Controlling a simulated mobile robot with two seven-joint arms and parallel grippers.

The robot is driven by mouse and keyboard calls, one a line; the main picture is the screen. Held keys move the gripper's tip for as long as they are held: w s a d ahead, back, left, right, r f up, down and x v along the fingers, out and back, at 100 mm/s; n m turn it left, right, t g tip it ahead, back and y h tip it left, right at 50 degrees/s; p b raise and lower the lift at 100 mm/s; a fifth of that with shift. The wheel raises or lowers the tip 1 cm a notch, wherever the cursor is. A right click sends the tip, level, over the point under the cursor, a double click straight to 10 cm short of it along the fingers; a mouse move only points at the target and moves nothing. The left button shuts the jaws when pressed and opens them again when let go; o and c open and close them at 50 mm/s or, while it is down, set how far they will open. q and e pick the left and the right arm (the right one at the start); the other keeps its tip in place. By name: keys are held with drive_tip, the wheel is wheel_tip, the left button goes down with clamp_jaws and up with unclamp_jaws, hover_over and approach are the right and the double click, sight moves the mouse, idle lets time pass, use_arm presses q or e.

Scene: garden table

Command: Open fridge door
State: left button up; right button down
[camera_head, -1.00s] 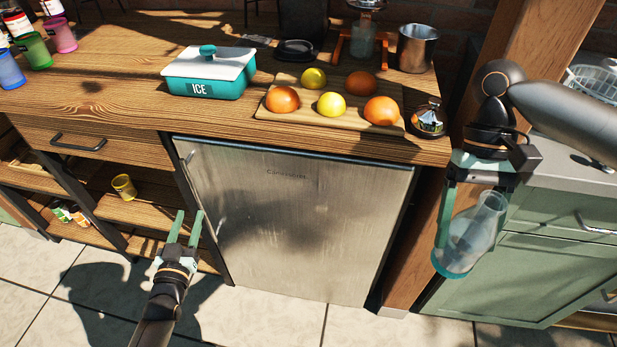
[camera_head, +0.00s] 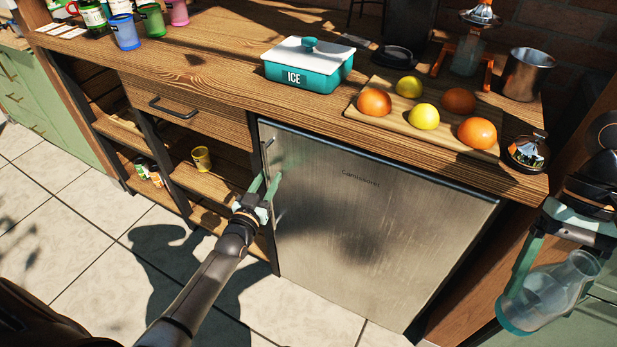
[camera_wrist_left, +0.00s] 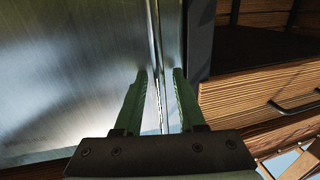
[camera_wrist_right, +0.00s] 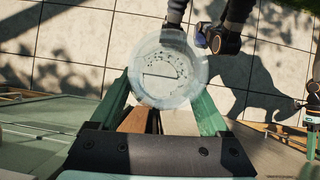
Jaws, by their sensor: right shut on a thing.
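The fridge (camera_head: 370,225) is a closed stainless steel door under the wooden counter. Its vertical handle (camera_head: 265,158) is on the door's left edge. My left gripper (camera_head: 268,188) is open at that left edge, close to the handle. In the left wrist view its green fingers (camera_wrist_left: 157,100) stand apart, with the door's edge and handle strip (camera_wrist_left: 158,60) between them; contact cannot be told. My right gripper (camera_head: 560,265) is shut on a clear glass bottle (camera_head: 560,288) with a teal rim, at the right. The bottle also shows in the right wrist view (camera_wrist_right: 168,72).
On the counter (camera_head: 215,75) stand a teal ICE box (camera_head: 305,68), a board (camera_head: 440,132) with oranges and lemons, a metal cup (camera_head: 525,74) and colored cups (camera_head: 125,32). Open shelves with a yellow mug (camera_head: 201,158) are left of the fridge. The tiled floor (camera_head: 90,240) in front is clear.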

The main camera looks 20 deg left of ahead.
use_arm(q)
clamp_jaws()
idle(1.2)
